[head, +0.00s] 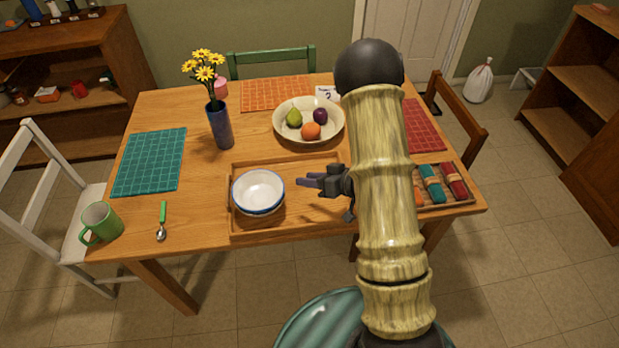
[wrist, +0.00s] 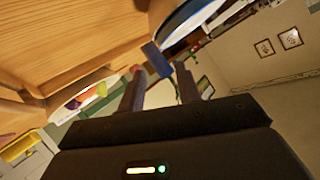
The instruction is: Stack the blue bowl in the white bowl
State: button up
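A white-lined bowl with a blue rim (head: 258,188) stands upright in the left part of the wooden tray (head: 236,228). A second rim edge shows just below its front, so it looks like two nested bowls. I cannot clearly tell the blue bowl from the white bowl there. No other blue or white bowl shows apart. My gripper (head: 308,182) is to the right of the bowls, apart from them, its fingers pointing left. In the wrist view its fingers (wrist: 158,92) are apart with nothing between them, and part of a blue-and-white bowl edge (wrist: 188,22) shows at the top.
A fruit bowl (head: 283,127) stands behind the tray. A blue vase with yellow flowers (head: 220,127) is at the back left. Rolled napkins (head: 431,186) are at the right.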

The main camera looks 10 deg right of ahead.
jog(key=shift+d, duration=0.15)
jog(key=d+r+m+h, duration=0.3)
jog(key=d+r+h, duration=0.35)
jog(key=h, duration=0.35)
jog(key=s+a+r+m+g, duration=0.1)
jog(key=s+r+g, duration=0.1)
jog(key=s, duration=0.6)
jog(key=s+a+r+m+g, duration=0.1)
jog(key=s+a+g, duration=0.1)
jog(key=s, duration=0.6)
jog(key=shift+r+g+h, duration=0.3)
jog(key=shift+r+g, duration=0.05)
jog(key=shift+g, duration=0.45)
jog(key=w+p+v, duration=0.1)
jog(key=p+v, duration=0.6)
jog(key=shift+w+r, duration=0.2)
jog(key=shift+w, duration=0.15)
